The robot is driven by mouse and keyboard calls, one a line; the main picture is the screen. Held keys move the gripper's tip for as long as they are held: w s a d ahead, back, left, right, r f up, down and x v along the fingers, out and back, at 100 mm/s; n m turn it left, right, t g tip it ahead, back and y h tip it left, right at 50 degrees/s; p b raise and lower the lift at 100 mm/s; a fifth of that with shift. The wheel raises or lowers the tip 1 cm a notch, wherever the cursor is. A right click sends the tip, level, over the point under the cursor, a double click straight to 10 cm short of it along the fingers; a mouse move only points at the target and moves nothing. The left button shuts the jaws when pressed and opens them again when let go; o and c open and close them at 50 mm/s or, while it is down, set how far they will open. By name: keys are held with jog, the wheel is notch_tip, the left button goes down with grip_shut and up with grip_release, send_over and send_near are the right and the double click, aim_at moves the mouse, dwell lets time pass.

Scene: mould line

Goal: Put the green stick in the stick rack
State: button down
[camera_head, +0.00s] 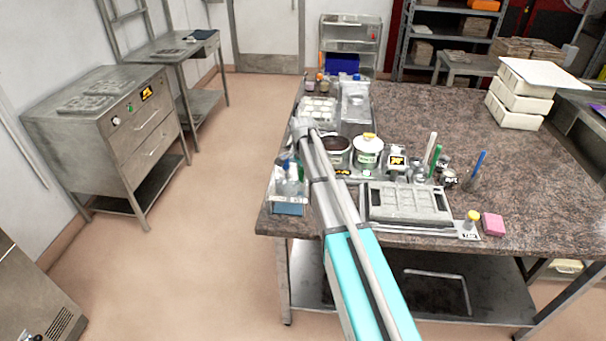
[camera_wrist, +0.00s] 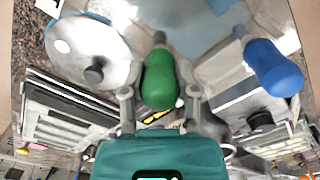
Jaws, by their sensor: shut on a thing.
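In the wrist view my gripper (camera_wrist: 159,103) is shut on a rounded green stick (camera_wrist: 159,80), with a finger on each side of it. The stick's far end is hard to make out against the grey behind it. A blue stick (camera_wrist: 272,68) stands apart to the right. In the head view a green stick (camera_head: 436,158), a white stick (camera_head: 431,145) and a blue stick (camera_head: 479,165) stand upright toward the right of the worktop items. I cannot make out my gripper's fingers there, nor clearly tell which object is the stick rack.
A white lidded pot (camera_head: 367,151) and a grey mould tray (camera_head: 405,203) stand on the granite table (camera_head: 540,170). A pink block (camera_head: 493,224) lies at the front. White boxes (camera_head: 522,95) are stacked behind; table space before them is clear.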

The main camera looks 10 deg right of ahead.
jog(key=shift+f, duration=0.1)
jog(key=shift+c, duration=1.4)
grip_release()
jog(key=shift+o, duration=1.4)
jog(key=shift+r+p, duration=3.5)
jog(key=shift+r, duration=0.05)
